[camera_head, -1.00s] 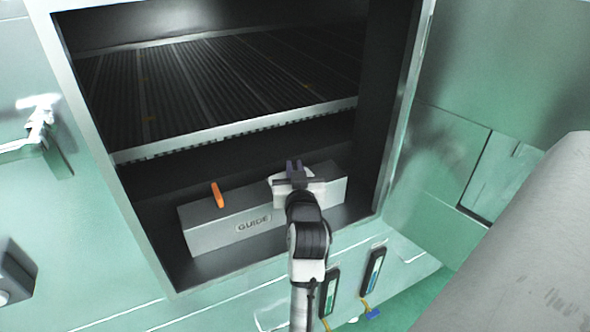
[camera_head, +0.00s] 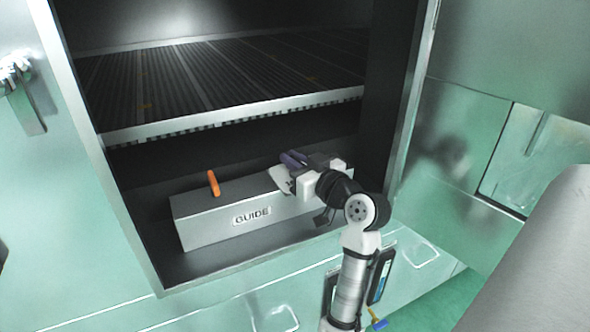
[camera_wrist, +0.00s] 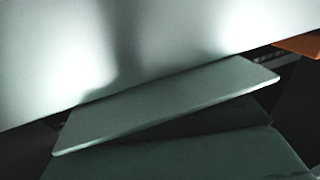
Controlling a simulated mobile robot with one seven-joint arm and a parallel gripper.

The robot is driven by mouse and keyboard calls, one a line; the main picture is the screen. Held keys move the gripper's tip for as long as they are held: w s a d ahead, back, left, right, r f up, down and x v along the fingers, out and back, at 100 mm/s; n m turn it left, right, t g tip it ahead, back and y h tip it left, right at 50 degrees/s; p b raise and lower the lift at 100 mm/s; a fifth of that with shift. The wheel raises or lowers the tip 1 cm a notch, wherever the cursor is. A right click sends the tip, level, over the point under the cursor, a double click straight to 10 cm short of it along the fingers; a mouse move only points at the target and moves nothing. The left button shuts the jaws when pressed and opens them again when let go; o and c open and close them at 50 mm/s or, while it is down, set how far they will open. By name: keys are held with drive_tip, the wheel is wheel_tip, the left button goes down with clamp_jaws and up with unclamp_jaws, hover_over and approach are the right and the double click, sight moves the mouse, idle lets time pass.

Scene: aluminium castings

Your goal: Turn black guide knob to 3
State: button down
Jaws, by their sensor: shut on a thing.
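A long grey box (camera_head: 205,225) marked GUIDE sits on the floor of the open dark compartment. An orange lever (camera_head: 213,184) stands up on its left part; an orange piece (camera_wrist: 300,45) also shows at the upper right in the wrist view. My gripper (camera_head: 292,159) is over the right part of the box, with its purple fingers pointing left and away. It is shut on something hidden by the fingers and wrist. The black knob cannot be made out, and neither can its setting. A pale plate (camera_head: 280,179) with faint marks shows just below the fingers.
A ribbed dark shelf (camera_head: 220,85) with a light front edge (camera_head: 240,109) spans the compartment above the box. The compartment's right wall is close to my gripper. In the wrist view, a pale slanted plate (camera_wrist: 165,105) fills the middle.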

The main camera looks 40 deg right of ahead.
drive_tip(key=shift+a+f+n+y+b, duration=0.1)
drive_tip(key=shift+n+y+b, duration=0.35)
drive_tip(key=shift+y, duration=0.35)
drive_tip(key=shift+n+y, duration=0.25)
drive_tip(key=shift+y, duration=0.05)
drive_tip(key=c, duration=1.5)
unclamp_jaws()
drive_tip(key=s, duration=0.4)
drive_tip(key=s+d+b, duration=0.1)
drive_tip(key=s, duration=0.4)
drive_tip(key=s+b, duration=0.1)
drive_tip(key=s, duration=0.3)
drive_tip(key=shift+s+d, duration=0.25)
drive_tip(key=shift+s, duration=0.1)
